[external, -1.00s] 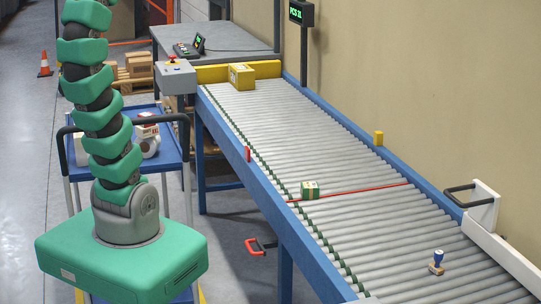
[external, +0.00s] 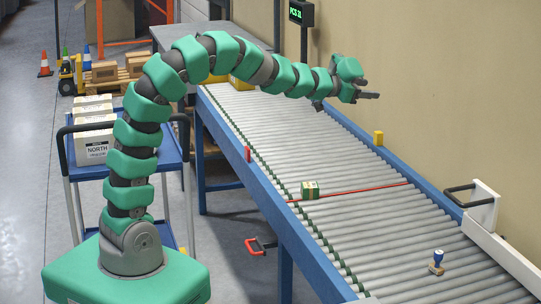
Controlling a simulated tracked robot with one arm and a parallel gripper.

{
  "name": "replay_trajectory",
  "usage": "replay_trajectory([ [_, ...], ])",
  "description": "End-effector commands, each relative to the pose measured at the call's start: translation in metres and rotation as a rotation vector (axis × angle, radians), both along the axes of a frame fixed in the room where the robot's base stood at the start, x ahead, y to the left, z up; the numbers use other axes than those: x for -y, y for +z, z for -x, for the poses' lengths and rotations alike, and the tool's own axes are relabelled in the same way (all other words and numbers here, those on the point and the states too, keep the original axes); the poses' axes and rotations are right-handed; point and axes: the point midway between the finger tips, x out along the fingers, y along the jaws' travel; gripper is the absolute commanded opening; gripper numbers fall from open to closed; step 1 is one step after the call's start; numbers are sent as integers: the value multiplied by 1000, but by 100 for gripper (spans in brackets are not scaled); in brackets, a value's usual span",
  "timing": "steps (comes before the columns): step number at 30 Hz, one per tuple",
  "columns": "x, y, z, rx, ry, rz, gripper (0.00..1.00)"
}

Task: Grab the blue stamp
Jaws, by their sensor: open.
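The blue stamp (external: 437,262) stands upright on the rollers at the lower right of the external view. It has a blue handle on a wooden base. My gripper (external: 368,91) is open and empty, held in the air over the far half of the conveyor. It is well apart from the stamp, farther back and higher up. Its fingers point to the right, towards the wall.
A white stop with a black handle (external: 482,207) is at the right edge. A blue cart (external: 168,160) with boxes stands left. The rollers around the stamp are clear.

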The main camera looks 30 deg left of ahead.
Motion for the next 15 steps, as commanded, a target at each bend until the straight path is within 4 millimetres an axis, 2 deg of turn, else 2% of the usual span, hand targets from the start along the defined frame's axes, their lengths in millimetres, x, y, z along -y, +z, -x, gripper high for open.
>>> replay_trajectory([
  [1,31,-45,12,-25,-77,-15,51],
  [4,86,-116,45,-78,-233,-24,51],
  [5,102,-137,58,-94,-284,-24,51],
  [6,120,-166,76,-123,-345,-27,51],
  [9,157,-227,123,-197,-491,-26,51],
  [12,180,-275,165,-268,-603,-23,51],
  [15,192,-304,195,-319,-675,-21,51],
])
